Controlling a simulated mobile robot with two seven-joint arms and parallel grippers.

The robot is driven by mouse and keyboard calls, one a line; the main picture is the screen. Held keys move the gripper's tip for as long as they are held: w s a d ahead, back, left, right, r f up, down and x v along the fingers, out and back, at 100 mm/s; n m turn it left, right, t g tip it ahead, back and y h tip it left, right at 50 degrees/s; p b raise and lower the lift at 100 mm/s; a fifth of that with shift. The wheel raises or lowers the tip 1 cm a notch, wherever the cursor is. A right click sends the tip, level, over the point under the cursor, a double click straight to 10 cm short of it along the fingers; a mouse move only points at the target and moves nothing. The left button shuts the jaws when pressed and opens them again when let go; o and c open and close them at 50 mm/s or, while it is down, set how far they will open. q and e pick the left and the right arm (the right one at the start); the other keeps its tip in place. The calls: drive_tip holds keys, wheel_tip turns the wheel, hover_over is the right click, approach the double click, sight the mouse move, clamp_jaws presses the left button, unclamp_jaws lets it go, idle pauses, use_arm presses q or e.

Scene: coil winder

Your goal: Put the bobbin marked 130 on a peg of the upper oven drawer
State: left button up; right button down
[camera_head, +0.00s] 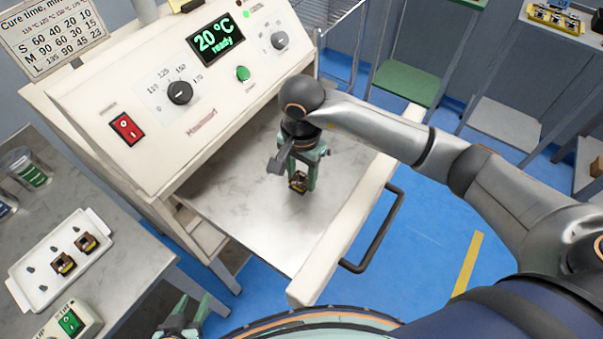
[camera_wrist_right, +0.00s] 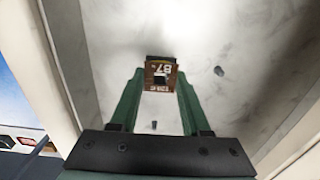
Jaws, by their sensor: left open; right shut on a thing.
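The bobbin (camera_head: 298,182) is a small dark and copper-brown piece held between the green fingers of my right gripper (camera_head: 302,180). The bobbin also shows between the fingertips in the right wrist view (camera_wrist_right: 161,75), with a printed label too small to read surely. My right gripper is shut on it, over the metal floor of the pulled-out oven drawer (camera_head: 260,228). Two short dark pegs stand on that floor in the right wrist view, one right of the bobbin (camera_wrist_right: 219,71), one nearer the palm (camera_wrist_right: 154,124). I cannot tell whether the bobbin touches a peg. My left gripper (camera_head: 190,310) is open and empty.
The oven panel (camera_head: 190,90) rises behind the drawer; its display reads 20 °C ready. The drawer handle (camera_head: 375,235) sticks out in front. A white pegged tray (camera_head: 40,285) with two bobbins lies on the left bench. Green and grey stands are at the back right.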

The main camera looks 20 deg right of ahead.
drive_tip(key=shift+f+b, duration=0.55)
drive_tip(key=shift+f, duration=0.1)
drive_tip(key=shift+c, duration=1.4)
unclamp_jaws()
drive_tip(key=shift+r, duration=0.1)
wheel_tip(320, 180, up, 12)
drive_tip(key=shift+r+b, duration=0.2)
drive_tip(key=shift+b, duration=0.1)
